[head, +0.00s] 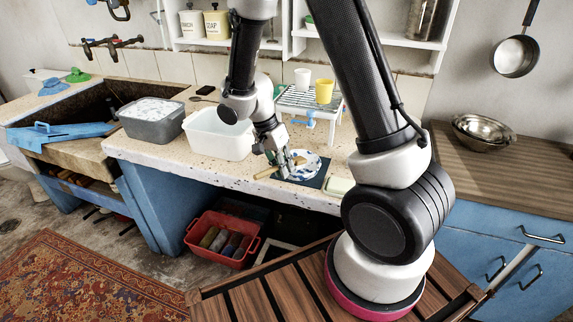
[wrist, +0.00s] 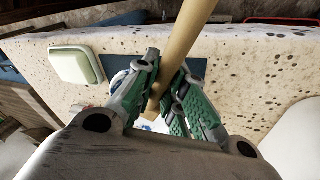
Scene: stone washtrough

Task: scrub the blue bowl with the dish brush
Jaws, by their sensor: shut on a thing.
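My gripper (head: 284,165) is shut on the wooden handle of the dish brush (head: 266,173), over the counter's front part. In the wrist view the handle (wrist: 187,38) runs up between the fingers of my gripper (wrist: 165,82). The brush's head is hidden behind the fingers. The blue-and-white bowl (head: 308,164) sits on a dark blue mat (head: 318,181), just right of my gripper. In the wrist view the bowl is mostly hidden behind the gripper. I cannot tell whether the brush touches the bowl.
A white basin (head: 219,142) and a grey tub of suds (head: 152,120) stand to the left. A rack (head: 309,100) with a yellow cup (head: 324,91) and a white cup (head: 302,79) stands behind. A pale green block in a dish (wrist: 75,66) lies near the counter's front edge.

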